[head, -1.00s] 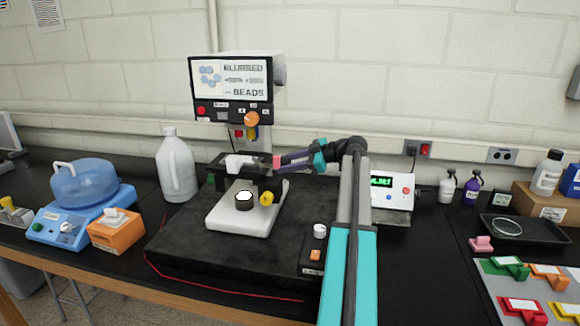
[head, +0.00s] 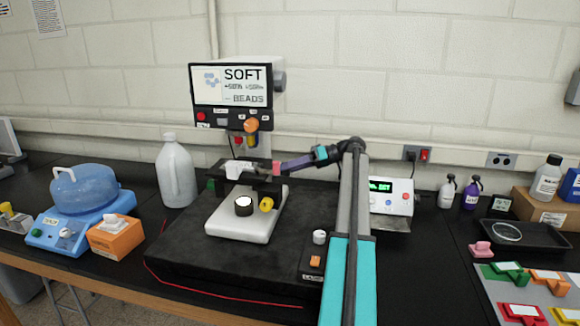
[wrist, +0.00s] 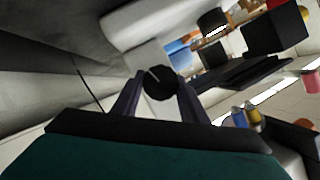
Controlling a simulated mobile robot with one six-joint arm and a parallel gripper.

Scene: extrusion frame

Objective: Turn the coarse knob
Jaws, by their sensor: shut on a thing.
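A black round knob with a pale mark line on its face (wrist: 159,82) sits between the purple fingers of my gripper (wrist: 157,93) in the wrist view. The fingers are shut on it. In the head view my gripper (head: 285,165) reaches the right side of the microscope's stage area from the right. The knob is not clearly visible there, and no label on it can be read. The microscope's screen (head: 231,86) reads "SOFT" and "BEADS". Its white base (head: 225,222) stands on a dark slab.
An orange knob (head: 251,125) is under the screen. A white jug (head: 175,175) stands left; a small display box (head: 392,193) stands right.

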